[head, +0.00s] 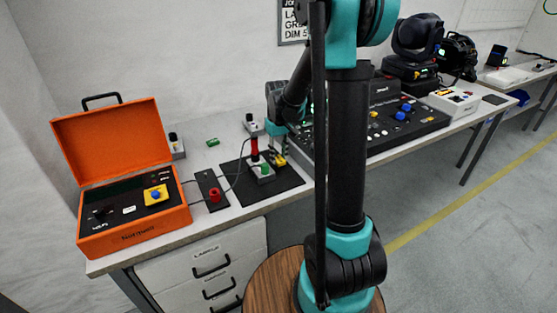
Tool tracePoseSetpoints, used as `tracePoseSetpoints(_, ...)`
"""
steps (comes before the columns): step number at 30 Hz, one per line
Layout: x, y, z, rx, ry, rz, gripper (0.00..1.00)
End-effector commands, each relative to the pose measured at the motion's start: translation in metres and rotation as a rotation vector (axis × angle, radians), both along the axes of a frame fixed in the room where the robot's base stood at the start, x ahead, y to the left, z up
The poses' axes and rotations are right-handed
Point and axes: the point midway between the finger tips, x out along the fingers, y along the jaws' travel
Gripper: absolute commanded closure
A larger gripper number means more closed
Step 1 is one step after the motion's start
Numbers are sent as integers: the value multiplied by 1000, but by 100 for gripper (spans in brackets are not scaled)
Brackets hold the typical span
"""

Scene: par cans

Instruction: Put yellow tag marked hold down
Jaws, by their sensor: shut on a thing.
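The yellow tag (280,160) is small and sits low at my gripper's fingertips, over the back part of the black mat (285,186). My gripper (279,152) points down and is shut on the tag. Its wording is too small to read, and the fingers partly cover it. I cannot tell whether the tag touches the mat.
A grey block with a green top (262,171) and a red cylinder (254,147) stand close left of the tag. An open orange case (130,225), a black box with a red knob (213,192) and a mixing console (380,128) flank the mat.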

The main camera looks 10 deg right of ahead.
Motion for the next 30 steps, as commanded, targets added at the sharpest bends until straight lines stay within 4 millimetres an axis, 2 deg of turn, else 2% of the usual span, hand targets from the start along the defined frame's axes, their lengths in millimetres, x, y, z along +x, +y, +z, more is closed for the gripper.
tracePoseSetpoints(1,1,0,-8,0,0,0,91)
tracePoseSetpoints(5,0,0,-19,0,0,0,91)
tracePoseSetpoints(17,0,0,-23,0,0,0,91)
tracePoseSetpoints(18,0,0,-23,0,0,0,67)
tracePoseSetpoints(19,0,0,-23,0,0,0,63)
tracePoseSetpoints(30,0,0,-19,0,0,0,63)
